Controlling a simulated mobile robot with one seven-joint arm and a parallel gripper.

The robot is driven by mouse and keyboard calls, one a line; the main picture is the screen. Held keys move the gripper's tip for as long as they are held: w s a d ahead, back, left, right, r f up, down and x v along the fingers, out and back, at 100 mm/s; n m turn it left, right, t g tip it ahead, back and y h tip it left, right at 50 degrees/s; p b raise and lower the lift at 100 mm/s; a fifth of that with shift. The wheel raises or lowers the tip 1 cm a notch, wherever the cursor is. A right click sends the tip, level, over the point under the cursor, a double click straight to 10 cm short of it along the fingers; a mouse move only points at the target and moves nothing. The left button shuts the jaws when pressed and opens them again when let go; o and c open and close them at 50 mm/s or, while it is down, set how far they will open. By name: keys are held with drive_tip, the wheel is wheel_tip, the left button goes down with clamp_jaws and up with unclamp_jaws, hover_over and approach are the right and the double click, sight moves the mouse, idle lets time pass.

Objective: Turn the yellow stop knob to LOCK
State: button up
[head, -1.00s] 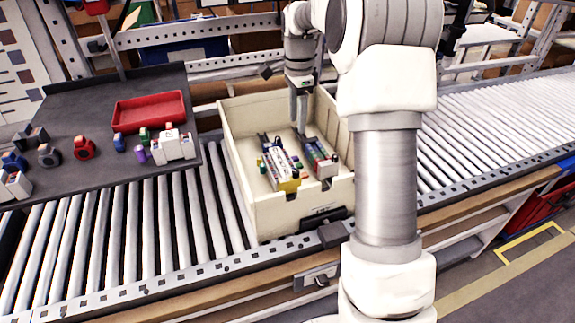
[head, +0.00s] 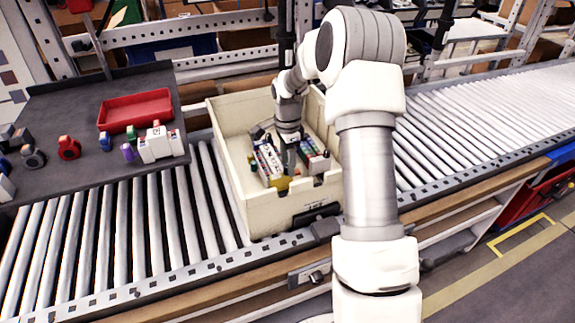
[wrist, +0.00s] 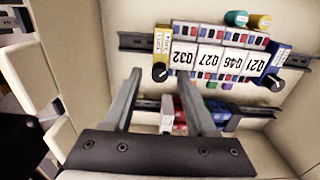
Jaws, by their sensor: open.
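The yellow stop (wrist: 161,45) is the end block on the left of a row of numbered white modules in the wrist view, with a printed label, its words hard to read. Its dark round knob (wrist: 160,73) has a light pointer mark; I cannot read which way it is set. In the head view the yellow stop (head: 280,184) shows at the near end of the row, inside the cream tote (head: 262,212). My gripper (wrist: 163,74) is open and empty. Its fingertips appear either side of the knob in the picture; the height gap is unclear.
A blue end block (wrist: 272,68) with its own knob closes the row's other end. A second rail with coloured modules (wrist: 180,117) lies partly behind my fingers. Teal and gold cylinders (wrist: 258,21) lie beside the row. The tote walls rise close around my gripper.

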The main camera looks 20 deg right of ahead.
drive_tip(key=shift+f, duration=0.4)
drive_tip(key=shift+c, duration=0.4)
clamp_jaws()
